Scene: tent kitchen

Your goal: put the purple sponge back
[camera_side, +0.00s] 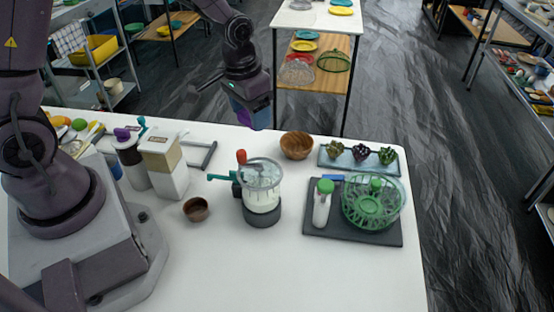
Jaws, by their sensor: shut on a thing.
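My gripper (250,108) hangs above the far edge of the white table, behind and left of the wooden bowl. It is shut on the purple sponge (240,112), which shows as a small purple patch between the bluish-grey fingers. Most of the sponge is hidden by the fingers. The sponge is held in the air, apart from the other things on the table.
A wooden bowl (297,144), a clear-topped jar (262,186) with a teal handle and a small brown bowl (196,209) stand mid-table. A dark tray (330,232) holds a green basket (372,203) and a green-capped bottle (322,203). The front middle is clear.

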